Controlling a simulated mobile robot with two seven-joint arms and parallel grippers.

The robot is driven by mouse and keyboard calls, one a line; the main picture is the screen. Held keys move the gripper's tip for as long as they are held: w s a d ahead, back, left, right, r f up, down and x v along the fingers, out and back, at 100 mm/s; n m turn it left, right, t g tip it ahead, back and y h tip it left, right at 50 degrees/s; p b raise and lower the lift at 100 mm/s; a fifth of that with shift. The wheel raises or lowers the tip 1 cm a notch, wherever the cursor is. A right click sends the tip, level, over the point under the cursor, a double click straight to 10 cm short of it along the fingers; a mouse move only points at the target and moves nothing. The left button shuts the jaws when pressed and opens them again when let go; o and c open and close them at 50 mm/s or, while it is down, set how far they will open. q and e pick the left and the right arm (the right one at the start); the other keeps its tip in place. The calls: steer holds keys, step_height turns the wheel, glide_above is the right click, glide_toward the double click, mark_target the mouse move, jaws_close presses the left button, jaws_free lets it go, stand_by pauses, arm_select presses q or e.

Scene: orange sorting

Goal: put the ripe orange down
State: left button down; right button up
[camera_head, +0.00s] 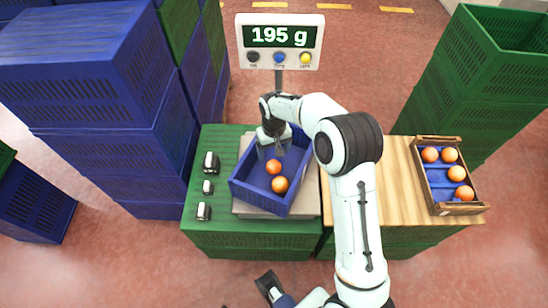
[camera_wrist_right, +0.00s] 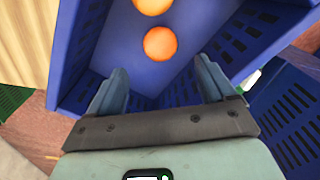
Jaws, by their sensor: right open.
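A blue crate (camera_head: 243,190) stands on a scale platform (camera_head: 310,203). Two oranges lie on its floor: one farther back (camera_head: 273,167) and one nearer the front (camera_head: 280,184). In the right wrist view, one orange (camera_wrist_right: 160,43) lies ahead of the fingertips, and another (camera_wrist_right: 152,6) is cut by the top edge. My right gripper (camera_head: 272,152) is over the back part of the crate. In the wrist view its two fingers (camera_wrist_right: 158,82) are spread wide with nothing between them, apart from both oranges.
The scale display (camera_head: 279,36) reads 195 g. A wooden crate (camera_head: 432,188) with several oranges stands on the wooden top (camera_head: 396,165) at right. Small devices (camera_head: 211,163) lie left of the blue crate. Stacked blue crates (camera_head: 95,85) and green crates (camera_head: 480,75) flank the table.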

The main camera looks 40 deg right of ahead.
steer(key=shift+r, duration=1.55)
stand_by(1.4)
